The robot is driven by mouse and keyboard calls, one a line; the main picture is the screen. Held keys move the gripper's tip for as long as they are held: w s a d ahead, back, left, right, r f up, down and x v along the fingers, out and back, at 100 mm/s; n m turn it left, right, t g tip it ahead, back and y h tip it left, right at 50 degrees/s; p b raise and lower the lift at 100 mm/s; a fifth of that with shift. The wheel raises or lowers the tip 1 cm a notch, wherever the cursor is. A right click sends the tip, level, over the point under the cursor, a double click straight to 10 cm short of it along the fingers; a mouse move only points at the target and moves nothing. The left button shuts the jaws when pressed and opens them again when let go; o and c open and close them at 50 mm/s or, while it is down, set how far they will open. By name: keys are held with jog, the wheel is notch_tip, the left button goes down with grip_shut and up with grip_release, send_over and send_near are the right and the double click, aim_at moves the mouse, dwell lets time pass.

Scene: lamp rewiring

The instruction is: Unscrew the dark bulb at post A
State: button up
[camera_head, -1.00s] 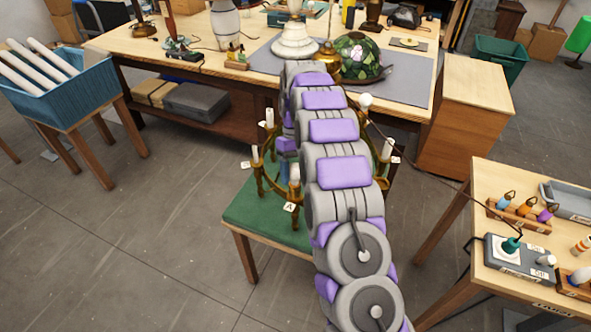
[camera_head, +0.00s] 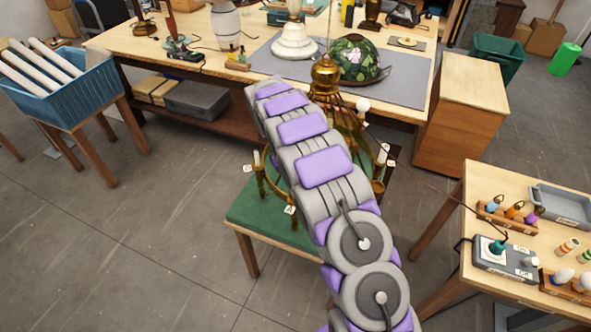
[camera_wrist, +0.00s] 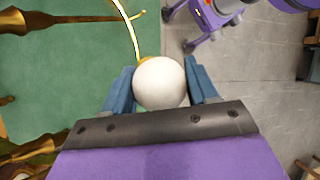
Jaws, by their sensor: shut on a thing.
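The brass chandelier (camera_head: 326,75) stands on a green-topped table (camera_head: 245,212), partly hidden behind my arm in the head view. The tag of post A (camera_head: 290,210) shows at its near side, but my arm covers the post above it. In the wrist view, my gripper (camera_wrist: 161,70) has its blue fingers on both sides of a round white bulb (camera_wrist: 160,84) and is shut on it. A bit of brass shows just behind the bulb. The head view hides my gripper and this bulb. I cannot read a post tag in the wrist view.
Other candle posts stand at the left (camera_head: 258,162) and right (camera_head: 383,155) of the chandelier, and a round white bulb (camera_head: 362,105) at its back. A side table (camera_head: 480,245) at right carries a tester box (camera_head: 505,260) and bulbs. The workbench (camera_head: 190,55) is behind.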

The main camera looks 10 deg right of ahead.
jog(key=shift+a+n, duration=0.1)
jog(key=shift+n, duration=0.5)
jog(key=o, duration=1.1)
jog(key=shift+c, duration=0.2)
